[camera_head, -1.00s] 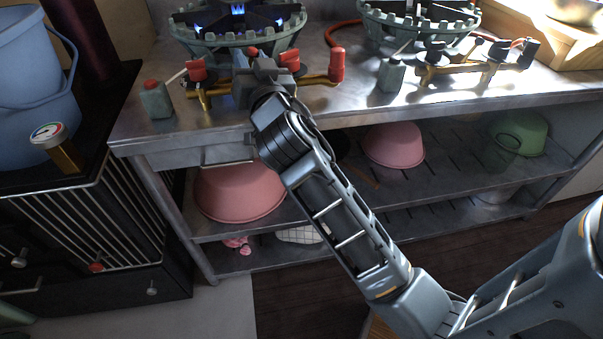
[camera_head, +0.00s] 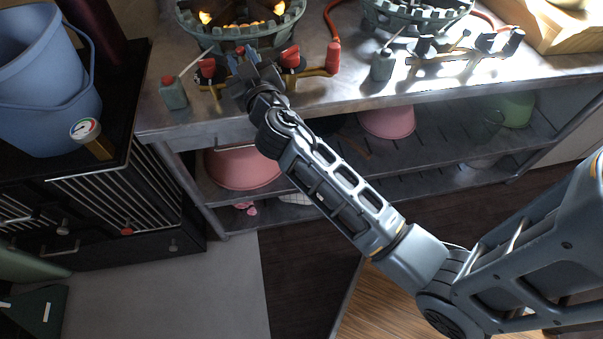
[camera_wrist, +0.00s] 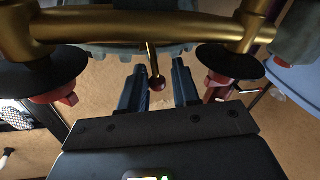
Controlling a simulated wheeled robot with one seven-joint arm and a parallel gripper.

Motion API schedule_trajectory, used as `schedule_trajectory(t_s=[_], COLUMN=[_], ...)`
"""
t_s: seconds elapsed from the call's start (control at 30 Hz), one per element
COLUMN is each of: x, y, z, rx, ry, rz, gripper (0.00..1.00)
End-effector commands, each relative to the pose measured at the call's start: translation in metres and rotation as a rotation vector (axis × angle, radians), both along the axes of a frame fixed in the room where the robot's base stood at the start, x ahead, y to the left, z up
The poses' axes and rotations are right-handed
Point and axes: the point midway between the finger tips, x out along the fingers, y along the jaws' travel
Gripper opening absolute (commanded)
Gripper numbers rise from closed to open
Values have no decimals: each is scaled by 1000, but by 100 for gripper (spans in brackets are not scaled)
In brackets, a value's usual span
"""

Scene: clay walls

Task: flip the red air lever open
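The left burner (camera_head: 240,32) on the metal counter has orange-yellow flames. In front of it runs a brass pipe (camera_wrist: 140,27) with red-handled valves, one left (camera_head: 207,68) and one right (camera_head: 290,57) of my gripper. My gripper (camera_head: 243,62) is at the pipe between them and hides part of it. In the wrist view my gripper's two fingers (camera_wrist: 157,82) are apart. A short brass lever with a dark red ball tip (camera_wrist: 157,84) shows between them, with a gap on each side. Whether the fingers are level with the ball is hard to tell.
A red upright fitting (camera_head: 333,58) with a hose stands right of the pipe. A grey-green block (camera_head: 173,93) with a match-like stick is on the left. A second burner (camera_head: 415,15) is at right. A blue bucket (camera_head: 45,90) stands far left.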

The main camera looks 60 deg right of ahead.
Motion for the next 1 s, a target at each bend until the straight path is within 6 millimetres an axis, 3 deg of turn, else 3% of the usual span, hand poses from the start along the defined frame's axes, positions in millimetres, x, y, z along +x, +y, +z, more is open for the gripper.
schedule_trajectory(t_s=[0.47, 0.57, 1.0], x=[9, -2, -60], y=[7, 17, 64], z=[2, -8, -10], rx=[-142, -145, -128], ry=[183, 189, 201], rz=[0, 2, 23], gripper=[31, 31, 31])
